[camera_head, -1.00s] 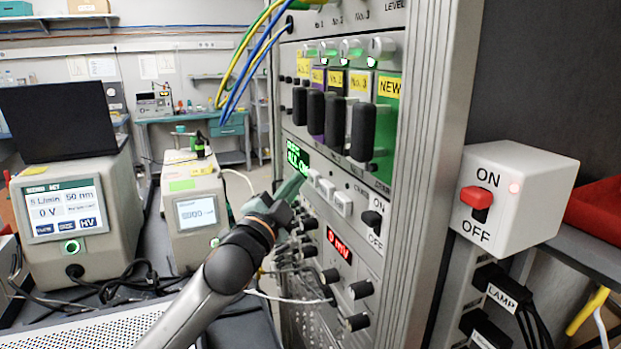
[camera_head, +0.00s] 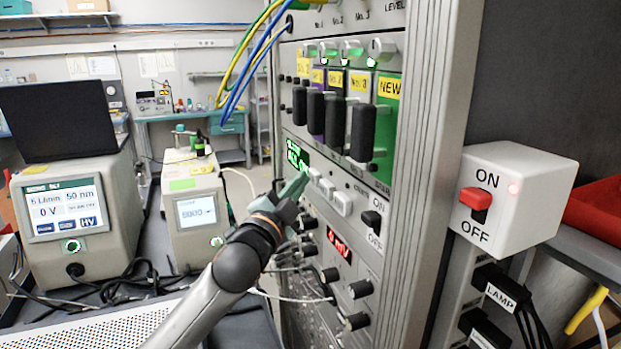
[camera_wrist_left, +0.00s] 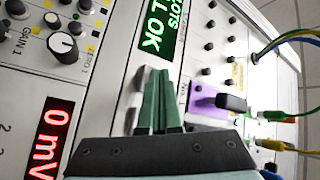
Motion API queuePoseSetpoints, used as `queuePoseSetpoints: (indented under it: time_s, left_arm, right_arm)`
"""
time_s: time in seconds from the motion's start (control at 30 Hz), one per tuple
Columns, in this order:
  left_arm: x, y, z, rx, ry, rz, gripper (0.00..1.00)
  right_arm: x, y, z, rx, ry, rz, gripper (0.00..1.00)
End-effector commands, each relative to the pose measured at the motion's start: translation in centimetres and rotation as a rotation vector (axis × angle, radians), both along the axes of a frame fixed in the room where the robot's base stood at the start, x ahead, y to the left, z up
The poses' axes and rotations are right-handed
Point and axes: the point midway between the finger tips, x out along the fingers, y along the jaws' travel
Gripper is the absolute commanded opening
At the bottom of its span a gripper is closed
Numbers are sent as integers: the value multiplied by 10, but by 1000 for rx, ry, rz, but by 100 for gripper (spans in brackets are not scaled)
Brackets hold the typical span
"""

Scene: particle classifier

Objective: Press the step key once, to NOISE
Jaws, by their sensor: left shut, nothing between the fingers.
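A row of pale keys (camera_head: 327,187) sits on the rack's front panel, below and right of a small green display (camera_head: 297,155). I cannot read which one is the step key. My left gripper (camera_head: 305,176) is shut and empty, its green fingers at the leftmost key. In the left wrist view the shut fingers (camera_wrist_left: 160,76) point at the panel just below the display, which reads "OK" (camera_wrist_left: 158,32). A key (camera_wrist_left: 138,85) shows beside the fingers, partly hidden. I cannot tell whether the fingertips touch it. My right gripper is not in view.
Black-handled modules (camera_head: 362,132) stand above the keys. A black on/off switch (camera_head: 372,219), a red "mV" readout (camera_head: 339,246) and black knobs (camera_head: 358,289) sit below. Yellow and blue cables (camera_head: 243,62) hang at the rack's upper left. A white switch box (camera_head: 513,190) is at right.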

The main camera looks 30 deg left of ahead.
Motion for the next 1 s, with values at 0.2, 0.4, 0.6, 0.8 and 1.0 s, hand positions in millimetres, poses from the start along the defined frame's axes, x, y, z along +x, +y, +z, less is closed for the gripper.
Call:
queuePoseSetpoints:
  time_s: [0.2,0.4,0.6,0.8,1.0]
  left_arm:
    - [2,-2,0,0,-1,1,0]
    - [4,-3,0,0,-1,1,0]
    - [6,-5,0,-1,0,0,0]
    - [8,-7,0,-1,-1,-1,0]
    - [9,-8,0,-1,0,-2,0]
  right_arm:
    - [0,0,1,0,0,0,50]
    - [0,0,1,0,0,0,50]
    - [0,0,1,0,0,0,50]
    - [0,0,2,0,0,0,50]
    - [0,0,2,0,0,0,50]
